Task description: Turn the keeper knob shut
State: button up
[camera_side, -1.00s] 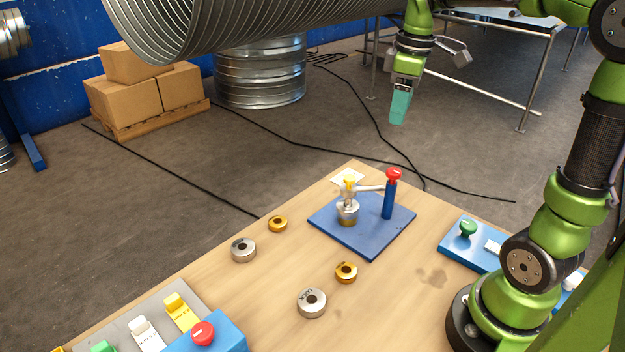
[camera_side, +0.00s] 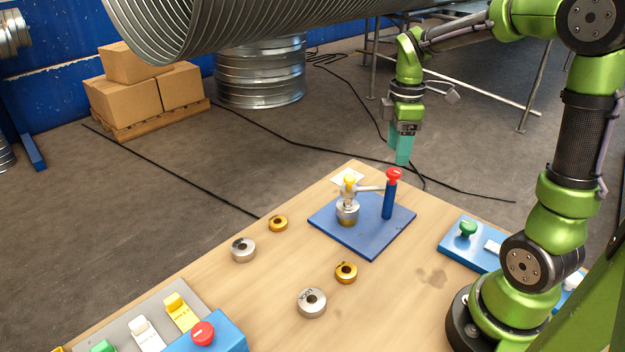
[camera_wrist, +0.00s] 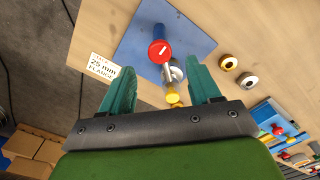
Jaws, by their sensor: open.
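A red knob (camera_side: 393,174) with a pale bar on its top sits on an upright blue post (camera_side: 388,204) on a blue base plate (camera_side: 371,241). In the wrist view the red knob (camera_wrist: 160,53) lies between and just beyond my fingertips. A silver arm (camera_side: 369,188) runs from the post to a yellow-topped clamp (camera_side: 349,181) over stacked silver and gold rings (camera_side: 347,211). My gripper (camera_side: 402,162), with teal fingers, is open and empty above and behind the red knob, apart from it. Its spread fingers also show in the wrist view (camera_wrist: 160,70).
Loose silver and gold rings (camera_side: 312,303) lie left of and in front of the plate. A white label card (camera_wrist: 103,67) lies by the plate. A blue box with a green knob (camera_side: 468,229) stands right. A red-button box (camera_side: 203,334) stands front left. A large duct hangs above.

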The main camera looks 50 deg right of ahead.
aim_at(394, 171)
jog(key=shift+f, duration=2.75)
jog(key=c, duration=1)
jog(key=shift+c, duration=0.2)
